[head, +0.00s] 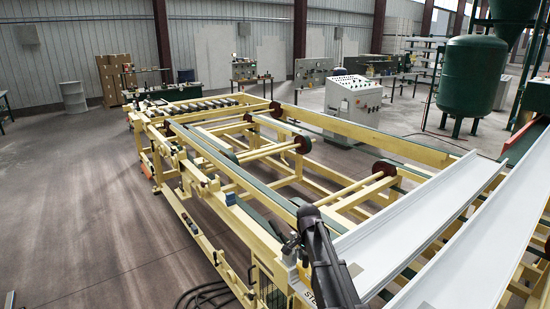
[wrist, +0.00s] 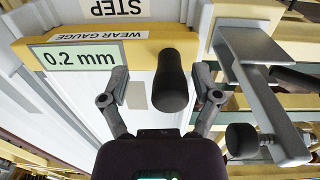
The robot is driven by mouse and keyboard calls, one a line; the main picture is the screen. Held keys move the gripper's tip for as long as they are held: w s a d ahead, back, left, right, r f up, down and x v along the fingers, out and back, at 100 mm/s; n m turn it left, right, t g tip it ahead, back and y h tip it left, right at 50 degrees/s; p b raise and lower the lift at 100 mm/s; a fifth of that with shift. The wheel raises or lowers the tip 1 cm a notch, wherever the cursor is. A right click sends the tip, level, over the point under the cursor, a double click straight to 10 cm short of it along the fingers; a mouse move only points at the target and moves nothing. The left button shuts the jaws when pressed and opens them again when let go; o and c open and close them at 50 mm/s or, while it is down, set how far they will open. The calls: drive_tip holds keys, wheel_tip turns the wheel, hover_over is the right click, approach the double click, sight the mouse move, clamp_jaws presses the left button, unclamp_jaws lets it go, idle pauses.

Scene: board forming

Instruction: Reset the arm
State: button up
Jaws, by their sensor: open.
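My gripper (wrist: 160,88) is open in the wrist view, with one finger on each side of a black rounded handle (wrist: 173,80). Gaps show between the fingers and the handle, so it does not look gripped. Depth between them is hard to judge. In the head view my gripper (head: 291,243) is small and dark beside the near end of the yellow frame, with my dark arm partly covering what lies behind it.
A wear gauge (wrist: 78,57) reads 0.2 mm beside the handle. A grey metal bracket (wrist: 262,90) with a black knob (wrist: 241,140) stands close on the right. The yellow roller frame (head: 230,205) and white metal profiles (head: 420,225) surround the arm. Open floor (head: 75,205) lies left.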

drive_tip(key=s+d+f+n+b, duration=0.1)
drive_tip(key=s+f+n+b, duration=0.1)
drive_tip(key=s, duration=0.5)
drive_tip(key=s+d+f+n+b, duration=0.1)
drive_tip(key=s+f+n+b, duration=0.1)
drive_tip(key=s+n, duration=0.3)
drive_tip(key=s+d+f+n+b, duration=0.1)
drive_tip(key=s+f+n+b, duration=0.2)
drive_tip(key=s, duration=0.6)
drive_tip(key=shift+s+d+n, duration=0.2)
drive_tip(key=shift+d+n, duration=0.1)
drive_tip(key=shift+d, duration=0.1)
drive_tip(key=shift+f, duration=0.1)
